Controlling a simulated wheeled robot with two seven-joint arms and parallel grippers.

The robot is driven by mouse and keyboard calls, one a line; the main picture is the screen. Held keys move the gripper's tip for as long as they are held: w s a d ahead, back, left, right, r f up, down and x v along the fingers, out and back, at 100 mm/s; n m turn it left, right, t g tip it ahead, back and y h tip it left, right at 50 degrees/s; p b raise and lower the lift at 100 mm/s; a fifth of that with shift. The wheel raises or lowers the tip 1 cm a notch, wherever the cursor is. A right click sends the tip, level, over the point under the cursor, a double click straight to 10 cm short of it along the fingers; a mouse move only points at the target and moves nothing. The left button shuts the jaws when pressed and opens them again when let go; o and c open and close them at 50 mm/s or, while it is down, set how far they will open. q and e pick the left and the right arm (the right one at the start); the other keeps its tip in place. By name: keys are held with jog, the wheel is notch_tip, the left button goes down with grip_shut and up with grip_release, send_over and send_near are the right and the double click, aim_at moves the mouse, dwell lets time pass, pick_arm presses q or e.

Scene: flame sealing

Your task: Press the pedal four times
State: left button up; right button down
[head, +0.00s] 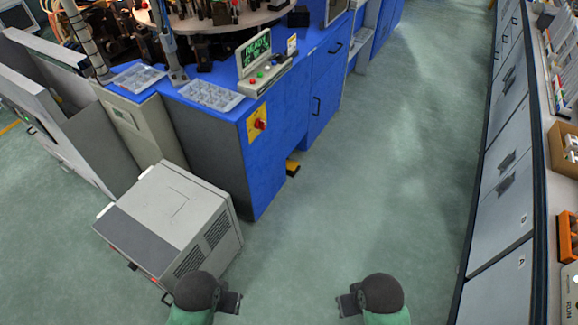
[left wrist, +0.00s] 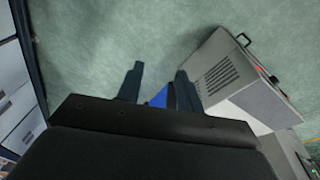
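The pedal (head: 292,167), small with yellow and black parts, sits on the floor against the foot of the blue machine cabinet (head: 327,82) in the head view. My left gripper (head: 232,302) is low in the head view, well in front of the pedal and to its left. In the left wrist view its two fingers (left wrist: 158,85) stand apart with nothing held between them. My right gripper (head: 345,304) is low and right of centre, apart from the pedal; its finger gap is too small to judge.
A grey box unit (head: 175,220) stands left of my left gripper. A green display (head: 254,52) seems to read "READY" above a second, unclear line. A long drawer bench (head: 505,180) runs along the right. The floor (head: 385,150) between is clear.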

dwell(0.7)
pick_arm(q)
grip_shut()
dwell(1.0)
dwell(0.3)
